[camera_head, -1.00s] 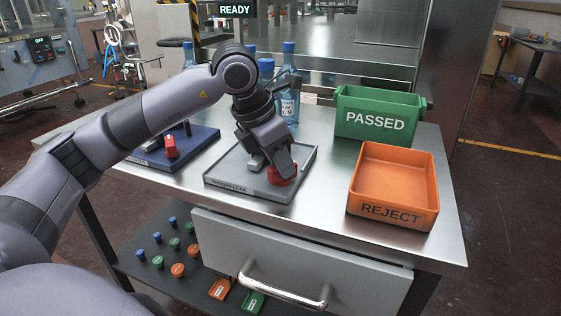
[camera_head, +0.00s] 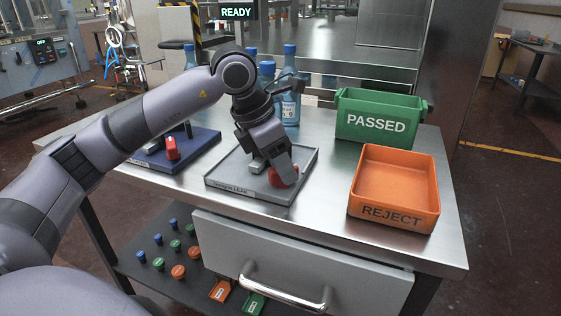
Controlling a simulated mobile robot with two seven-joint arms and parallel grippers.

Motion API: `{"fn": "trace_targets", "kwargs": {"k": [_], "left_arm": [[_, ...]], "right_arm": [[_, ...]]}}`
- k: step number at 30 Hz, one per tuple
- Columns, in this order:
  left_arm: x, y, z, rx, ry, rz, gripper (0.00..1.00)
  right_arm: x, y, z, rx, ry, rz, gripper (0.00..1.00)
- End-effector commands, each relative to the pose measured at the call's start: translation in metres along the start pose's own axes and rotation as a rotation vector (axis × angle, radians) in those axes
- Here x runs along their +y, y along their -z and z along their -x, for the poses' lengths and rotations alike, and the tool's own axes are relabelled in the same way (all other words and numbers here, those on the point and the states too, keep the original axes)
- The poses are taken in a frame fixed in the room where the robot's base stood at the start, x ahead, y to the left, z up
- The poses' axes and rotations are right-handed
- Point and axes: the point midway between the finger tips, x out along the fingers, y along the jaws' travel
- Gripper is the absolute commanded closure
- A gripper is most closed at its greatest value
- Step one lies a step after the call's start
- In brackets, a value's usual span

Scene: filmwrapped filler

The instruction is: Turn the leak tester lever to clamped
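The leak tester is a grey tray-like base (camera_head: 225,182) with a label on its front edge, in the middle of the steel table. Its red lever (camera_head: 293,175) sits near the base's right front corner, partly hidden by my gripper. My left gripper (camera_head: 284,178) points down onto the red lever and touches or nearly touches it. Its fingertips are covered by the gripper body and the lever, so its opening does not show. Whether the lever stands at clamped cannot be read. My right gripper is not in view.
A blue base with a red knob (camera_head: 172,148) stands left of the tester, partly behind my arm. Blue bottles (camera_head: 290,85) stand behind. A green PASSED bin (camera_head: 378,118) and an orange REJECT tray (camera_head: 393,187) stand to the right. A READY display (camera_head: 237,11) hangs above.

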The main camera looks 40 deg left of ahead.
Motion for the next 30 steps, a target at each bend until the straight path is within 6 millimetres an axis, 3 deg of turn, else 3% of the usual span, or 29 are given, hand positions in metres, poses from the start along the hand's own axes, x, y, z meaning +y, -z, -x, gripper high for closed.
{"fn": "trace_targets", "kwargs": {"k": [8,21,30], "left_arm": [[0.000,-0.001,0.005,-0.003,-0.001,0.001,0.51],[0.000,0.000,0.067,-0.002,-0.002,0.001,0.51],[0.000,0.000,0.072,-0.001,0.000,0.001,0.51]], "right_arm": [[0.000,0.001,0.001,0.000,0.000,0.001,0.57],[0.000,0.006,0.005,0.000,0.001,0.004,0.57],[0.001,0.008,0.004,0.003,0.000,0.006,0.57]]}}
